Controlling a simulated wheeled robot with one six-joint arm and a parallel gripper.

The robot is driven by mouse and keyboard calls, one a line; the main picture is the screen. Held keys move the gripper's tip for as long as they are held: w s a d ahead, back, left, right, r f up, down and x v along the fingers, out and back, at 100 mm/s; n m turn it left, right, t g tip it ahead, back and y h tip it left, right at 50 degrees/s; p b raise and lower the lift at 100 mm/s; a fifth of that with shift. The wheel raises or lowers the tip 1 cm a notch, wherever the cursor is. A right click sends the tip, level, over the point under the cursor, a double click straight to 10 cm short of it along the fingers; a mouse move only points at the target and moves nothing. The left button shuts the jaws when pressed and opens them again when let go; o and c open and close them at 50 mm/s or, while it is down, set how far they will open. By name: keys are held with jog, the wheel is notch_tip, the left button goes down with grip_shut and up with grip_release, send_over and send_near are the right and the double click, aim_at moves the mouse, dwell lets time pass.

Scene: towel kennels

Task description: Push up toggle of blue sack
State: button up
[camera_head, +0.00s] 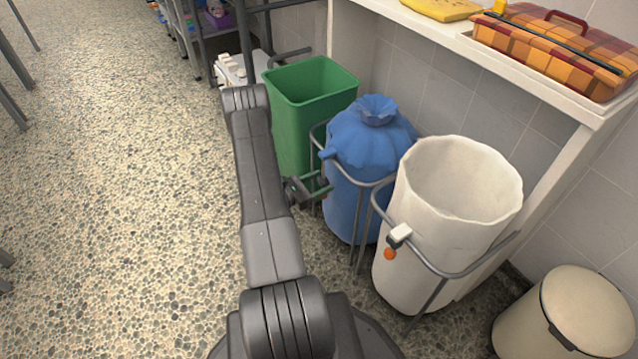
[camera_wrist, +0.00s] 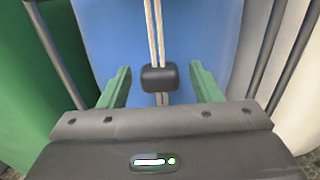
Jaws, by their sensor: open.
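The blue sack (camera_head: 349,205) hangs in a grey metal stand, its top gathered shut. In the wrist view the sack (camera_wrist: 110,40) fills the background. Two pale cords (camera_wrist: 155,30) run down its front through a small dark toggle (camera_wrist: 159,78). My gripper (camera_wrist: 160,70) is open, with one green finger left of the toggle and one right of it. There is a visible gap on each side. In the head view my gripper (camera_head: 311,187) is low at the sack's front left side, and I cannot make out the toggle there.
A green bin (camera_head: 291,130) stands close behind the sack. A white open sack (camera_head: 410,255) in a similar stand is close in front. Stand tubes (camera_wrist: 275,45) flank my gripper. A beige lidded bin (camera_head: 585,310) is at lower right.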

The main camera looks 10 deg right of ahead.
grip_shut()
notch_tip(320, 180, up, 8)
jog(key=p, duration=0.3)
jog(key=shift+r+p, duration=0.25)
jog(key=shift+p, duration=0.05)
grip_release()
jog(key=shift+a, duration=0.15)
jog(key=p+v, duration=0.2)
jog(key=v, duration=1.1)
jog(key=shift+a, duration=0.25)
jog(key=shift+s, duration=0.1)
